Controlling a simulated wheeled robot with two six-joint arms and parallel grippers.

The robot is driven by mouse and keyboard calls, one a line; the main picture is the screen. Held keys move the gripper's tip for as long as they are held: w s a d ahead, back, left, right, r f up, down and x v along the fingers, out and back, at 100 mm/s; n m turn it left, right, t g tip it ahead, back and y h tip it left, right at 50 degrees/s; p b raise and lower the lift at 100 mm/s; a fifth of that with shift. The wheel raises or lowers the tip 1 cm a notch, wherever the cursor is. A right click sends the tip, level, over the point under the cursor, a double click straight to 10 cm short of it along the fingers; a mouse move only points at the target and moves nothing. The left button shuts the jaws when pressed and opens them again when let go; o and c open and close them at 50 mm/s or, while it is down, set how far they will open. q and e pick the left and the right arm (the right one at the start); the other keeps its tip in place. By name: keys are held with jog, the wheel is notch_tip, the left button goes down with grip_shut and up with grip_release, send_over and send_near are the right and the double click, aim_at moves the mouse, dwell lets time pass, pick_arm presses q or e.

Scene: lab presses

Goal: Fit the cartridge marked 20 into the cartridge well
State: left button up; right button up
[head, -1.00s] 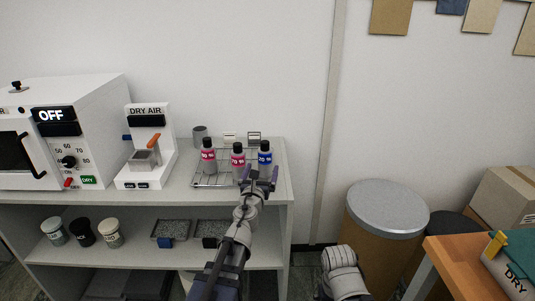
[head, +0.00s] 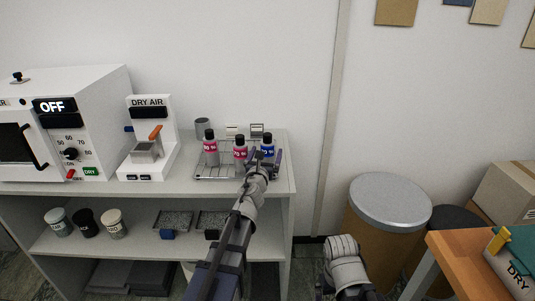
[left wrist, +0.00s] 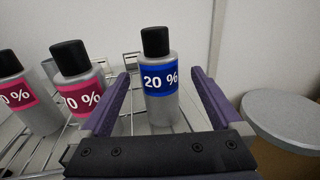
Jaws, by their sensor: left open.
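A grey bottle-shaped cartridge (head: 267,148) with a black cap and blue label stands upright on a wire rack on the shelf top. In the left wrist view the blue-label cartridge (left wrist: 159,82) reads "20 %". My left gripper (head: 265,161) is open, its fingers on either side of this cartridge, with a gap showing beside it. Two pink-label cartridges (head: 240,155) (head: 210,150) stand to its left; their first digits are hard to read. A white DRY AIR unit (head: 150,113) with an orange lever and a grey block stands farther left; I cannot tell whether that block is the well.
The wire rack (head: 205,176) holds the cartridges near the shelf's right end. A grey cup (head: 202,125) and small cards stand behind. A white oven (head: 95,105) marked OFF is at left. A round-lidded bin (head: 390,198) and wooden table (head: 455,250) are at right.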

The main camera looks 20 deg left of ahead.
aim_at(266, 151)
pick_arm(q)
jog(key=shift+w+a, duration=0.2)
jog(key=shift+w, duration=1.55)
grip_shut()
